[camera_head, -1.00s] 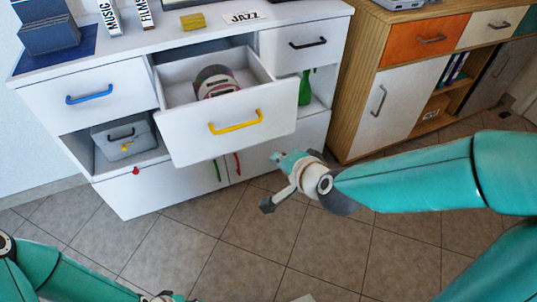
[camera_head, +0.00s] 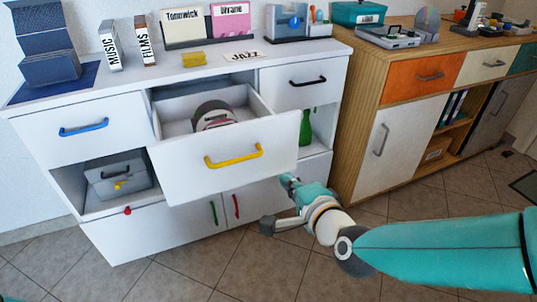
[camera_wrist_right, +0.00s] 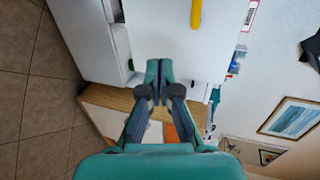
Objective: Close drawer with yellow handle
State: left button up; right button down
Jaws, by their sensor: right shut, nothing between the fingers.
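The drawer with the yellow handle (camera_head: 180,178) is pulled well out of the white cabinet (camera_head: 95,75). Its yellow handle (camera_head: 233,157) sits on the middle of its front. A round dark and pink item (camera_head: 214,118) lies inside the drawer. My right gripper (camera_head: 287,182) is shut and empty, just below and right of the drawer's front right corner; I cannot tell if it touches. In the right wrist view the shut fingertips (camera_wrist_right: 158,74) point at white surfaces, with the yellow handle (camera_wrist_right: 196,13) above and right. My left gripper is out of view.
A drawer with a blue handle (camera_head: 84,128) and one with a black handle (camera_head: 307,82) look shut. A green bottle (camera_head: 305,128) stands in the right niche, a grey case (camera_head: 118,176) in the left one. A wooden cabinet (camera_head: 358,120) is at right. The tiled floor in front is clear.

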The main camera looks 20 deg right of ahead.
aim_at(266, 157)
jog(key=x, duration=0.8)
jog(key=shift+w+r, duration=0.35)
jog(key=shift+w, duration=0.55)
